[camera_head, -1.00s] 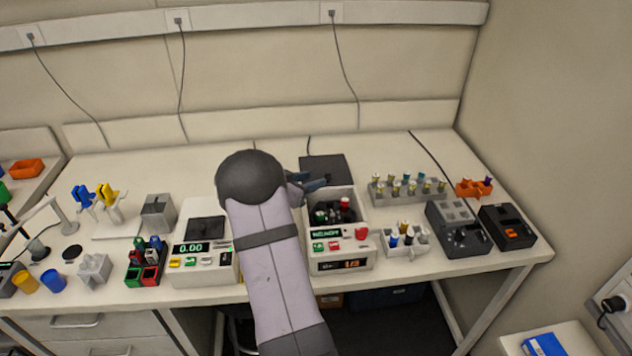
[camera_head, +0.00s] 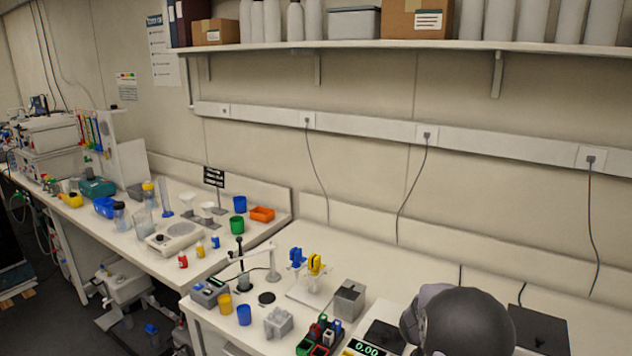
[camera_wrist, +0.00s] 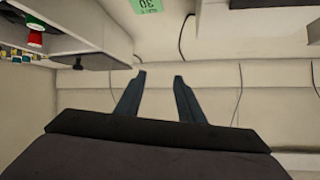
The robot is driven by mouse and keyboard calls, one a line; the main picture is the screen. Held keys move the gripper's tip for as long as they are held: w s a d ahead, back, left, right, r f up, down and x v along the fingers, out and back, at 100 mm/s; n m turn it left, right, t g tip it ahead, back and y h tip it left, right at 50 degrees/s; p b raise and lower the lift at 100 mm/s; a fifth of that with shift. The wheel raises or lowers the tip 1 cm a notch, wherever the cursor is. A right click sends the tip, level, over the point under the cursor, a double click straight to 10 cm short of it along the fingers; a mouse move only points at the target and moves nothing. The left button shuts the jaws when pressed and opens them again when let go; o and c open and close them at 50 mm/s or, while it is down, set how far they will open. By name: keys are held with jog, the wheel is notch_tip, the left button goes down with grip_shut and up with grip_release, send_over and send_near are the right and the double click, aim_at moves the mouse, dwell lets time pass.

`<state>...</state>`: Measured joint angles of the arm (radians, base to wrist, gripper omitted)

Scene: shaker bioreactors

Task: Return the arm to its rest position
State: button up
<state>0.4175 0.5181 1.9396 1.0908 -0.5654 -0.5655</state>
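My gripper (camera_wrist: 160,95) shows in the wrist view as two dark blue-grey fingers, spread apart with nothing between them. Behind the fingers in that view is the pale bench and back wall.
A dark flat plate (camera_head: 541,331) lies behind my arm. To its left are a grey metal block (camera_head: 348,300), a rack with red and green parts (camera_head: 318,338) and blue and yellow pipettes (camera_head: 315,265) on a stand. A shelf (camera_head: 420,45) runs above the bench.

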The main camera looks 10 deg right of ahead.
jog(key=a+n+y, duration=0.1)
jog(key=a, duration=0.3)
jog(key=w+a+n+t+y, duration=0.1)
jog(key=a, duration=0.3)
jog(key=w+a+n+t+y, duration=0.1)
jog(key=a+y, duration=0.1)
jog(key=a, duration=0.2)
jog(key=shift+w+a+f+n, duration=0.2)
jog(key=shift+w+n, duration=0.05)
jog(key=shift+n, duration=0.15)
jog(key=a, duration=0.2)
jog(key=a+n+y, duration=0.1)
jog(key=a, duration=0.1)
jog(key=s+a+y, duration=0.1)
jog(key=a, duration=0.1)
jog(key=shift+f+n, duration=0.4)
jog(key=s+a+f+n+g+y, duration=0.2)
jog(key=s+a+n, duration=0.1)
jog(key=s+a, duration=0.45)
jog(key=s+a+f+n+g+y, duration=0.2)
jog(key=s+a+g+y, duration=0.1)
jog(key=s+a, duration=0.45)
jog(key=s+a+n+g+h, duration=0.1)
jog(key=s+n+g, duration=0.1)
jog(key=s, duration=1)
jog(key=shift+s+f+g, duration=0.3)
jog(key=shift+f+g, duration=0.1)
jog(key=shift+g, duration=0.4)
